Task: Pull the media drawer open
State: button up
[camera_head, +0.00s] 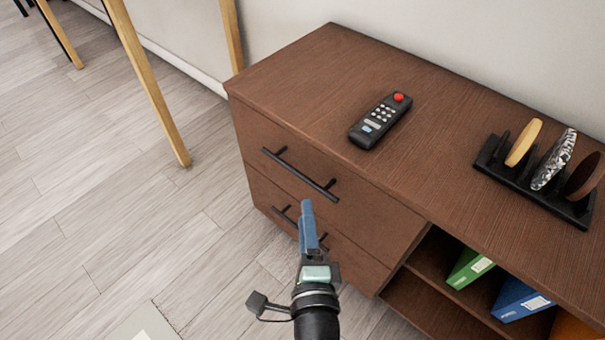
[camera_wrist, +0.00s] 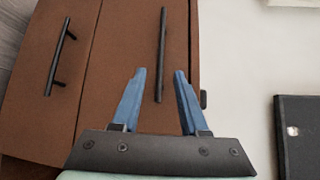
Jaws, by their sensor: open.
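The brown wooden cabinet (camera_head: 400,207) has two stacked drawers on its left side, both shut. The upper drawer (camera_head: 255,133) has a black bar handle (camera_head: 300,174). The lower drawer (camera_head: 264,192) has a similar handle, partly hidden behind my gripper. No label tells which one is the media drawer. My gripper (camera_head: 306,203) is open and empty, in front of the drawers and just below the upper handle in the picture. In the wrist view, the upper handle (camera_wrist: 162,50) lines up between my blue fingertips (camera_wrist: 160,74); the lower handle (camera_wrist: 59,57) is to the left.
A black remote (camera_head: 380,120) with a red button lies on the cabinet top. A black rack (camera_head: 565,205) holding several discs stands right of it. Open shelves below hold green (camera_head: 468,268) and blue (camera_head: 520,299) binders.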

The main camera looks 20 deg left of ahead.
aim_at(301, 174)
jog(key=b+x, duration=0.1)
jog(key=x, duration=1)
jog(key=shift+w+b, duration=0.15)
jog(key=shift+b, duration=0.15)
jog(key=shift+c, duration=0.3)
grip_shut()
dwell(0.6)
